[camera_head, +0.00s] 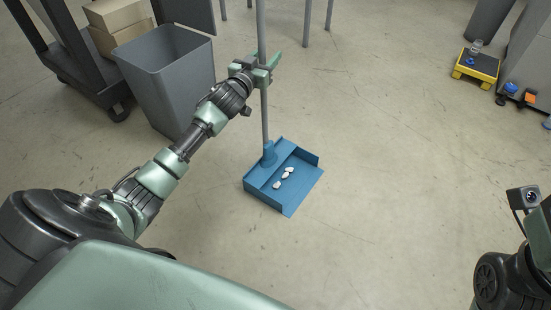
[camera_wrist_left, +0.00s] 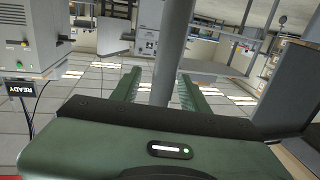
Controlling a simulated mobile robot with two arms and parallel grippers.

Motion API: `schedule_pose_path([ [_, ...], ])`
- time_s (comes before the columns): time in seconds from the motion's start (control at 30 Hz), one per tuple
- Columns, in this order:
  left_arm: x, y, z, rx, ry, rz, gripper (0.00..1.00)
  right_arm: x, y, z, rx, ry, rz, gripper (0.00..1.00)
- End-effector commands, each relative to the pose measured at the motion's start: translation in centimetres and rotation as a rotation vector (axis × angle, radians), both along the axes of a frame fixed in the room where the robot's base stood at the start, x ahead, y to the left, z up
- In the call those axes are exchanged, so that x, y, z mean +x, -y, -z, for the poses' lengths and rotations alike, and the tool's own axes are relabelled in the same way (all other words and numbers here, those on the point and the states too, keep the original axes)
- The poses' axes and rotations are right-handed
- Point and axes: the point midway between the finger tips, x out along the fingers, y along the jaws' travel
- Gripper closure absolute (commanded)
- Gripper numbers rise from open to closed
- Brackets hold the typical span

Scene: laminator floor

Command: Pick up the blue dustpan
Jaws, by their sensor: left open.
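The blue dustpan (camera_head: 304,188) lies on the floor in the middle of the head view, with several small white pieces (camera_head: 284,175) in it. Its long grey upright handle (camera_head: 264,115) rises from a blue socket at the pan's back. My left gripper (camera_head: 268,68) is at the handle, well above the pan, with its fingers open on either side of the pole. In the left wrist view the pole (camera_wrist_left: 172,55) stands between the two green fingers (camera_wrist_left: 160,88), with gaps visible beside it. Part of my right arm shows at the lower right; its fingers are out of view.
A grey bin (camera_head: 168,75) stands left of the dustpan, near my left arm. A dark cart with cardboard boxes (camera_head: 118,22) is behind it. A yellow-edged platform (camera_head: 476,66) is at the upper right. The floor right of the dustpan is clear.

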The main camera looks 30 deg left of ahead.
Motion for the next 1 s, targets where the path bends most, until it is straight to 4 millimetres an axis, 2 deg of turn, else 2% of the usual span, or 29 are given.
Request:
schedule_pose_path([
  [0.23, 0.1, 0.0, 0.0, 0.000, -0.001, 0.000, 0.55, 0.0, 0.0, -0.1, 0.000, 0.002, 0.000, 0.64],
  [0.4, 0.1, 0.0, 0.0, 0.000, -0.001, 0.000, 1.00, 0.0, 0.0, -0.1, -0.001, 0.001, 0.000, 0.64],
  [0.8, 0.1, 0.0, -0.5, 0.000, 0.004, 0.001, 1.00, 0.0, 0.0, -0.3, 0.000, 0.002, 0.000, 0.64],
  [0.97, 0.2, -0.1, -1.9, 0.000, 0.006, 0.001, 1.00, -0.2, 0.1, -0.7, 0.004, 0.003, -0.001, 0.64],
  [1.0, 0.2, -0.1, -2.5, 0.000, 0.006, 0.000, 1.00, 0.2, 0.1, -0.1, 0.004, -0.023, -0.001, 0.64],
])
